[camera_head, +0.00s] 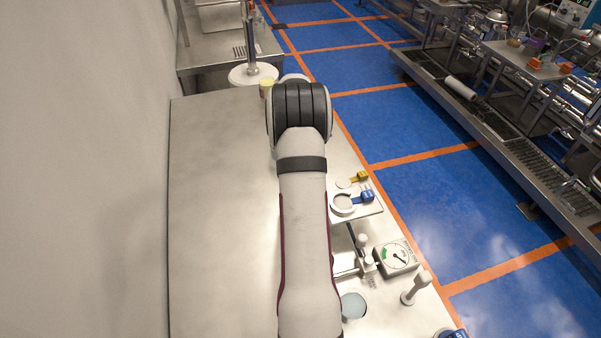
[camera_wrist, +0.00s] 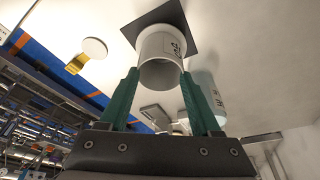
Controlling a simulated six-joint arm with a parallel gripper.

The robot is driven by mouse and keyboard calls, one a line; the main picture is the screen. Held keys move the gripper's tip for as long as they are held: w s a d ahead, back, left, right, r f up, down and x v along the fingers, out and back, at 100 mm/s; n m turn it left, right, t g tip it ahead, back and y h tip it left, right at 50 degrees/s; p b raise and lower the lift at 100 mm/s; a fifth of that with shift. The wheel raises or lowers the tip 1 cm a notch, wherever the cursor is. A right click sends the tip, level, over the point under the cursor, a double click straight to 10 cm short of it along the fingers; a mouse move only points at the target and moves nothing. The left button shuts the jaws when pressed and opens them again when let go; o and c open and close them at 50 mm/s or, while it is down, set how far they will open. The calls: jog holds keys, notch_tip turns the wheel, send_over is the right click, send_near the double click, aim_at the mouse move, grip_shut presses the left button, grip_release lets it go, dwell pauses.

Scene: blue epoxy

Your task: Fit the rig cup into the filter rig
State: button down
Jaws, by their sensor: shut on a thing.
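My gripper (camera_wrist: 160,76) shows in the wrist view, its two green fingers closed on a white cup with dark printing, the rig cup (camera_wrist: 158,48). The cup's round end faces the camera, and a dark square (camera_wrist: 165,14) shows behind its far end. I cannot tell whether the cup touches that square. In the head view my arm hides the gripper and the held cup. A raised plate (camera_head: 368,209) carries a pale ring (camera_head: 343,203) with a blue clip (camera_head: 367,196); it may be the filter rig, but I cannot tell for sure.
A second white printed cylinder (camera_wrist: 207,88) stands close behind the right finger. A gauge box (camera_head: 397,257), a pale blue cup (camera_head: 353,306) and a small post (camera_head: 416,286) stand right of my arm. The bench (camera_head: 220,220) is clear on the left.

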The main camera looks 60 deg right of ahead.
notch_tip(320, 180, up, 7)
dwell(0.6)
jog(key=s+a+r, duration=0.4)
jog(key=s, duration=0.4)
jog(key=s+a+r, duration=0.4)
jog(key=s, duration=0.4)
jog(key=shift+r, duration=0.2)
jog(key=shift+a, duration=0.1)
jog(key=shift+f, duration=2.85)
jog(key=shift+f, duration=1.05)
